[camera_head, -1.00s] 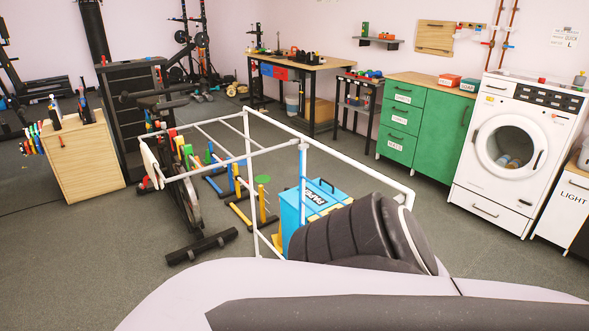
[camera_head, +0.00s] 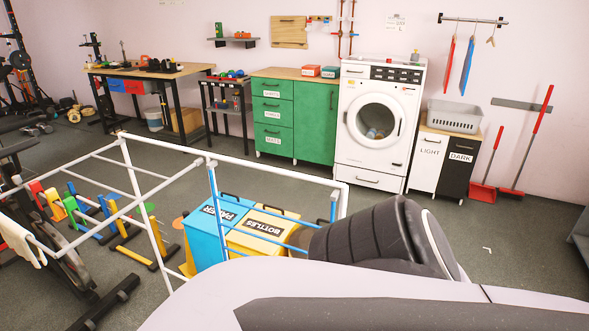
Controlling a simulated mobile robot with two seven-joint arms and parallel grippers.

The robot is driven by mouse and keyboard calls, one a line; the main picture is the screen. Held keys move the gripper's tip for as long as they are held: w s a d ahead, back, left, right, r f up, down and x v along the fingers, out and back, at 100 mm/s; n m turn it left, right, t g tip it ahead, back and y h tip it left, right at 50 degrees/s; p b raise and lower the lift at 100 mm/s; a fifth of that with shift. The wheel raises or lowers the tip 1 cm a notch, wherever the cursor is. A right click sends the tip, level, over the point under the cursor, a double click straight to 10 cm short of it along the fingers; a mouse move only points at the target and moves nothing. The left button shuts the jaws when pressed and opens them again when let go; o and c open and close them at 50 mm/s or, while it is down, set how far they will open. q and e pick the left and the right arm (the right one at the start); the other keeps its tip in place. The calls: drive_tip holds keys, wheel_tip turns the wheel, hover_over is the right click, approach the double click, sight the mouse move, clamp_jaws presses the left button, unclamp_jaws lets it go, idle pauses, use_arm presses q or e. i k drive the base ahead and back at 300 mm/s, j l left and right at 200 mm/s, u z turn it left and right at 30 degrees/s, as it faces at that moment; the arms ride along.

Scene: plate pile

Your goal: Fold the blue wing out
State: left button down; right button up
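A white tubular drying rack (camera_head: 262,163) stands in front of me. Its blue wing (camera_head: 213,188) hangs down from the rack's near right end, with one blue side bar on the left and another (camera_head: 334,207) on the right. Thin blue rods run between them. My dark padded arm part covers the lower right of the wing. Neither of my grippers shows in the head view.
A blue PAPER bin (camera_head: 205,240) and a yellow BOTTLES bin (camera_head: 262,238) stand behind the wing. A white cloth (camera_head: 18,240) hangs at the rack's left end. A washing machine (camera_head: 375,160) and laundry cabinet (camera_head: 428,165) line the back wall.

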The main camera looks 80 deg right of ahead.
sight(333, 204)
drive_tip(key=i+l+z, duration=0.1)
drive_tip(key=i+z, duration=1.1)
drive_tip(key=z, duration=0.15)
drive_tip(key=i+j+z, duration=0.1)
drive_tip(key=i+z, duration=0.2)
drive_tip(key=z, duration=0.65)
